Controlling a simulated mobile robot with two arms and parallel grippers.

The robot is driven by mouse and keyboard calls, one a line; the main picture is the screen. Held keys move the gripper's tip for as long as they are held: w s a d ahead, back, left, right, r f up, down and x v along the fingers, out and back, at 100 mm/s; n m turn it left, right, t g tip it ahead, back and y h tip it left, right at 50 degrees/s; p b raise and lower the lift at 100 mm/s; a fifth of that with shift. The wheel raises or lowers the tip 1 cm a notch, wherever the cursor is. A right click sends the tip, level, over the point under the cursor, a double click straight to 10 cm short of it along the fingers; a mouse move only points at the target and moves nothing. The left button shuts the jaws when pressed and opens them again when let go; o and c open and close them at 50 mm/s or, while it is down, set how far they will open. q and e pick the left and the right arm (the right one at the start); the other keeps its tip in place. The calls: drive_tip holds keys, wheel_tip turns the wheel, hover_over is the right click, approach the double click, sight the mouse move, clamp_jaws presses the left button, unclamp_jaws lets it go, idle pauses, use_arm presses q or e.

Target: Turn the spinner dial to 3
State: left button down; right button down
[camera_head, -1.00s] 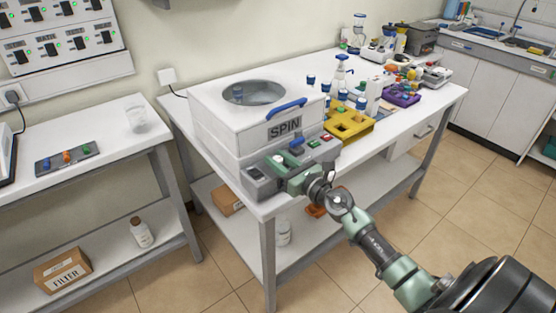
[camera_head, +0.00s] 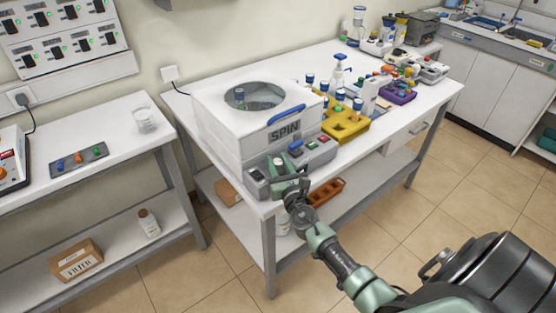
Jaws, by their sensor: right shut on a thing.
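The spinner (camera_head: 222,131) is a white box marked SPIN with a round window on top and a blue handle. It stands on the near end of the white table. Its grey sloped control panel (camera_head: 257,176) faces the front, with small coloured buttons and a little display. My right gripper (camera_head: 283,172) is at the left part of this panel, shut on the dial, which its fingers mostly hide. The number the dial points to cannot be read. My left gripper is not in view.
A yellow rack (camera_head: 346,127) with blue-capped vials stands right of the spinner. A purple rack (camera_head: 399,94) and bottles are farther back. An orange tray (camera_head: 326,192) lies on the lower shelf. A side table (camera_head: 110,128) stands at left. The floor at right is clear.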

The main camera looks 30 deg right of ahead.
drive_tip(key=c, duration=1.1)
unclamp_jaws()
drive_tip(key=shift+s, duration=0.1)
drive_tip(key=v, duration=0.7)
drive_tip(key=shift+s+a, duration=0.1)
drive_tip(key=shift+s, duration=0.15)
